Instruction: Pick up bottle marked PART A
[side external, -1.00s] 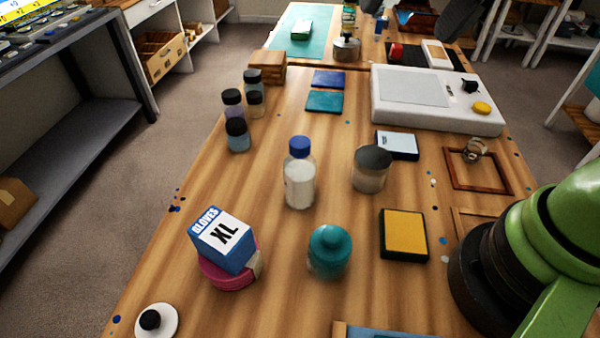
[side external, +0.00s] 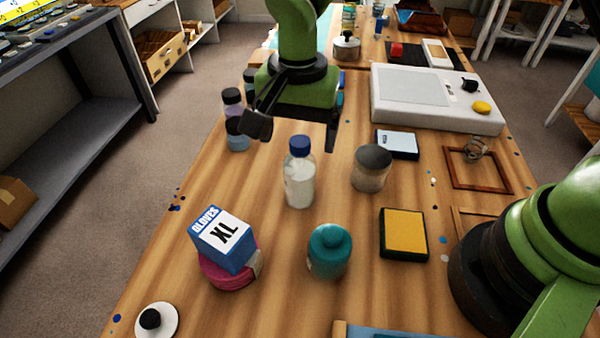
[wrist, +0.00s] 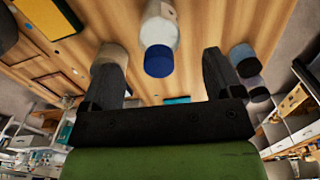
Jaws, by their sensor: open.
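A clear bottle with a blue cap and whitish contents (side external: 299,180) stands upright near the middle of the wooden table; no PART A marking is readable on it. My gripper (side external: 294,133) is open and empty, its fingers spread apart above and behind the bottle in the side view. In the wrist view the bottle's blue cap (wrist: 159,61) shows between and beyond my open gripper (wrist: 164,62). The fingers do not visibly touch the bottle.
A grey-lidded jar (side external: 371,169) stands close right of the bottle. A teal-lidded jar (side external: 329,252) and a glove box (side external: 223,238) on a pink container (side external: 229,272) are nearer the camera. Small dark-lidded bottles (side external: 237,134) stand at left, partly hidden by my gripper.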

